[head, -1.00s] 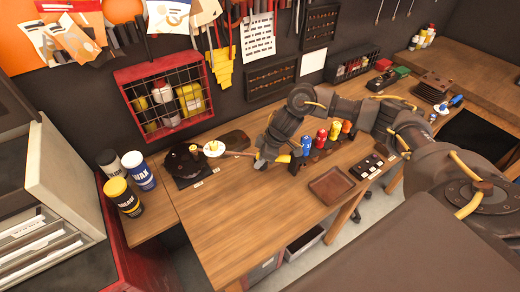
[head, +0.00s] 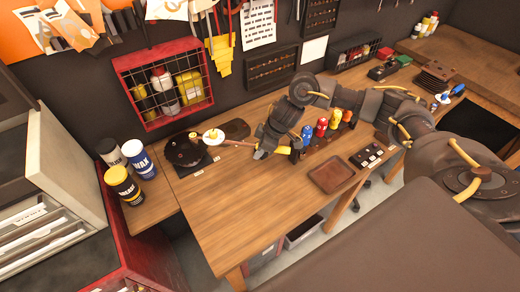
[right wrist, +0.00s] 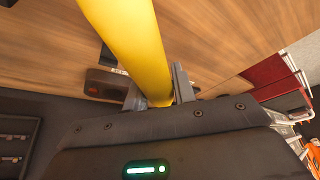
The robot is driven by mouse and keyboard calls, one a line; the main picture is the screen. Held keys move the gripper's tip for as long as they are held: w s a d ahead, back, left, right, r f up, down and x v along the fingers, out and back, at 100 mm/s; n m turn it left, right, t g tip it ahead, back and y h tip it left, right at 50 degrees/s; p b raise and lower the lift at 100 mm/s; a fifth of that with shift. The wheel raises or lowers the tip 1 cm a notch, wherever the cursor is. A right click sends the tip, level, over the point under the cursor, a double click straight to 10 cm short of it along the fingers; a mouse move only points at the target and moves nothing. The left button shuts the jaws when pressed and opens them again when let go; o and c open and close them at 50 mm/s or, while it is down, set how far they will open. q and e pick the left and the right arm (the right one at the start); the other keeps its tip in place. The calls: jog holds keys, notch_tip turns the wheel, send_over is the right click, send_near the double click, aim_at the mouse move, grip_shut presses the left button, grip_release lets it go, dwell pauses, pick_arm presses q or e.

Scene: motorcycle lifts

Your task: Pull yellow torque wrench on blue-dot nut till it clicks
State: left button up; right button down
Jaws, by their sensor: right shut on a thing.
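The torque wrench (head: 236,142) reaches from the dark round fixture at the left of the bench toward the right, with a white disc (head: 213,136) near its left end. Its yellow handle shows large in the right wrist view (right wrist: 130,40). My right gripper (head: 264,151) is shut on this handle, which passes between its two fingers (right wrist: 155,88). The dark fixture (head: 184,152) has a small yellow piece on top beside the disc. The nut and any blue dot are too small or hidden to make out. My left gripper is not in view.
A brown tray (head: 331,175) lies in front. Cans (head: 123,185) stand at the left, and a red wire basket (head: 163,84) hangs behind.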

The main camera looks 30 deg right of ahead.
jog(key=shift+w+r, duration=0.1)
jog(key=shift+r, duration=0.1)
jog(key=shift+r, duration=0.55)
jog(key=w+d+b, duration=0.1)
jog(key=w+d+n+b, duration=0.1)
jog(key=w+n+b, duration=0.1)
jog(key=w+b, duration=0.1)
jog(key=shift+w+d+f+g+y, duration=0.1)
jog(key=shift+d+f+g+y, duration=0.2)
jog(key=shift+d+g, duration=0.1)
jog(key=shift+w+d+r+n, duration=0.25)
jog(key=shift+w+n, duration=0.1)
jog(key=shift+n, duration=0.15)
